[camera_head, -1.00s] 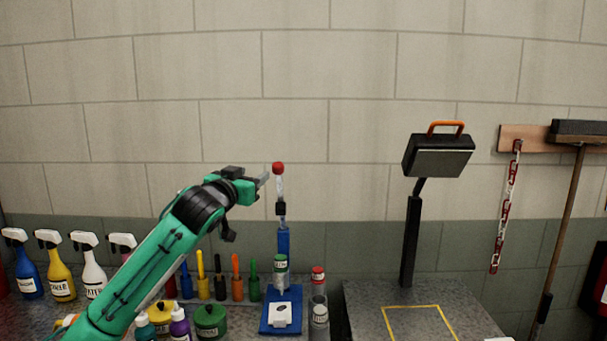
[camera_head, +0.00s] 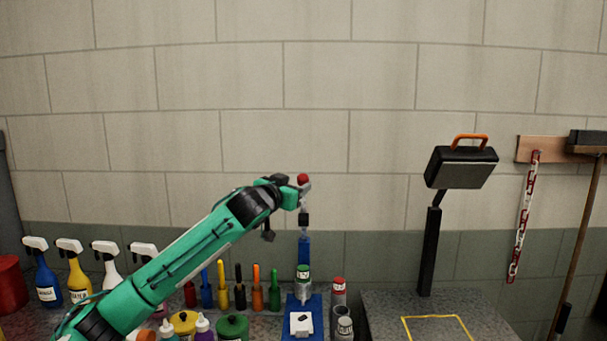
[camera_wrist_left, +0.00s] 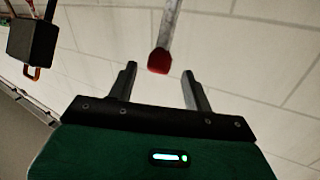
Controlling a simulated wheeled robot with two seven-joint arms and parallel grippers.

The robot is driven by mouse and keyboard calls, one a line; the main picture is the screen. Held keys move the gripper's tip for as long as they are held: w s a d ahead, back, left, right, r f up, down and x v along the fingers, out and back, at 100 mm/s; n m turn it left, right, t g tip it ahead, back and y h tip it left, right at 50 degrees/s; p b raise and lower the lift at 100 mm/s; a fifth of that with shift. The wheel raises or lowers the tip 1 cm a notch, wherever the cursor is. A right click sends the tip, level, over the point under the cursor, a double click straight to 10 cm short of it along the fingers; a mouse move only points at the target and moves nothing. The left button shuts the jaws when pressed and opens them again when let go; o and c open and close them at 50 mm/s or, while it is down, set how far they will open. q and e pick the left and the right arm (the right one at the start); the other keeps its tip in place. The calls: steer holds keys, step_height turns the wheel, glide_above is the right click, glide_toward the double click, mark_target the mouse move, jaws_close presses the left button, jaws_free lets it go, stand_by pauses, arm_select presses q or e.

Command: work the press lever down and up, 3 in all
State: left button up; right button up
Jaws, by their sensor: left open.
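The press (camera_head: 304,252) has a blue column on a blue base, with a lever that ends in a red knob (camera_head: 303,178). The lever stands upright above the column. My left gripper (camera_head: 303,187) is at the lever's top, close to the knob. In the left wrist view, the red knob (camera_wrist_left: 159,61) lies between the two open fingertips (camera_wrist_left: 160,78), slightly beyond them, with the lever's grey rod running up from it. The fingers do not appear to touch it. My right gripper is not in view.
Spray bottles (camera_head: 110,262) and coloured-handled tools (camera_head: 240,285) stand left of the press. Cans (camera_head: 339,290) stand just right of its base. A black lamp-like head with an orange handle (camera_head: 462,166) rises on a post further right.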

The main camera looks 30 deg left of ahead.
mark_target(300, 181)
arm_select(q)
steer(key=w, duration=0.2)
steer(key=w+p, duration=0.1)
steer(key=w, duration=0.1)
steer(key=shift+a+r, duration=0.15)
steer(key=shift+w+p, duration=0.3)
steer(key=shift+w, duration=0.35)
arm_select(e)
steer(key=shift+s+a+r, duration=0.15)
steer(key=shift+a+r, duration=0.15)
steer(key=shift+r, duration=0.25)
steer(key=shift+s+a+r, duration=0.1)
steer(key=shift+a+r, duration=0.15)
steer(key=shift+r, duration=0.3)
arm_select(q)
steer(key=shift+c, duration=0.2)
jaws_close()
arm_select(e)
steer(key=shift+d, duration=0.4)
